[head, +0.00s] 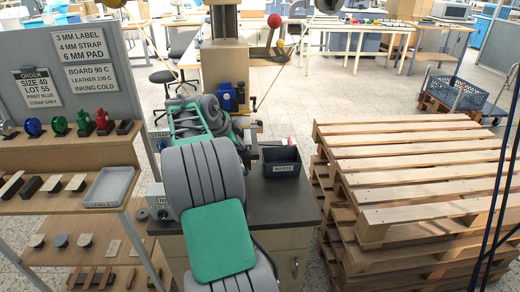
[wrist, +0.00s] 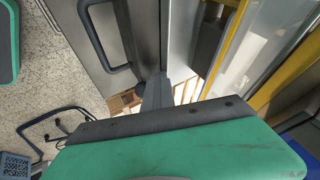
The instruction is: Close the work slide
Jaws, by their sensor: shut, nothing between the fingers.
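The stamping press stands at the centre of the head view, with a tan column (head: 224,62) and a blue part (head: 228,96) on its front. My grey and green arm covers much of its lower front. I cannot make out the work slide for certain; it is hidden or too small in the head view. In the wrist view my gripper (wrist: 156,88) is shut and empty, its dark fingers pointing away from the green hand. Beyond the fingers are grey metal panels with a black loop handle (wrist: 105,38). I cannot tell whether the fingers touch anything.
A dark waste bin (head: 281,162) sits on the dark bench top (head: 300,207) right of my arm. Stacked wooden pallets (head: 420,160) fill the right side. A shelf rack with a grey labels tray (head: 108,188) stands left. Yellow framing (wrist: 226,48) shows in the wrist view.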

